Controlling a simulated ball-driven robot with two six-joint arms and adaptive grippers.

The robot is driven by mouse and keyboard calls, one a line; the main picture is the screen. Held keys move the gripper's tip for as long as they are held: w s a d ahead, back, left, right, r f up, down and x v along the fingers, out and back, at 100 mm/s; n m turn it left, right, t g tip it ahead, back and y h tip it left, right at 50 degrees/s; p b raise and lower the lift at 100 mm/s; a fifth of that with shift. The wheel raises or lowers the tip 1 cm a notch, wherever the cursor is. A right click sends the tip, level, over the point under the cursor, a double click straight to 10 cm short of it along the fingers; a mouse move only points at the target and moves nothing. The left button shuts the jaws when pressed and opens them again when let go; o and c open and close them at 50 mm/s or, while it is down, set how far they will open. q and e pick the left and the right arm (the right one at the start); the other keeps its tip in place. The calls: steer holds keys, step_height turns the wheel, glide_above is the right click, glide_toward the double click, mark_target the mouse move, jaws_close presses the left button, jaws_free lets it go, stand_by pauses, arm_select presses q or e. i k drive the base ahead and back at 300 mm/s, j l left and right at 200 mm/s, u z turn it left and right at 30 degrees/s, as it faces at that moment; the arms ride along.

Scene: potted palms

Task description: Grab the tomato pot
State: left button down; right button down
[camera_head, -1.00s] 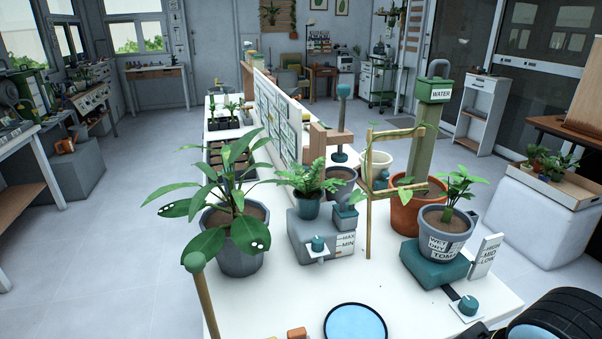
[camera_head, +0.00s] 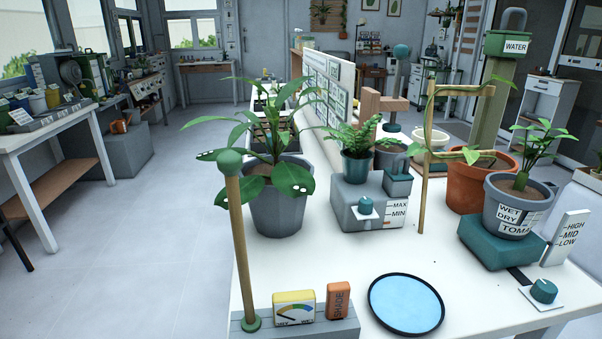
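The tomato pot (camera_head: 513,212) is a grey pot with a label reading "WET", "DRY" and "TOM", the rest cut off from view. It holds dark soil and a small green plant (camera_head: 541,148). It stands upright on a teal block (camera_head: 491,244) at the right of the white table (camera_head: 300,268). Neither of my grippers is in view.
A "HIGH MID LOW" card (camera_head: 566,238) and a teal knob (camera_head: 543,290) are beside the block. An orange pot (camera_head: 468,188) and wooden frame (camera_head: 427,160) stand close on the left.

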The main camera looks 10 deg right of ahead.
mark_target(509, 213)
steer(key=z, duration=1.5)
steer(key=i+l, duration=0.15)
steer(key=l, duration=0.2)
steer(key=i+l, duration=0.2)
steer(key=l, duration=0.2)
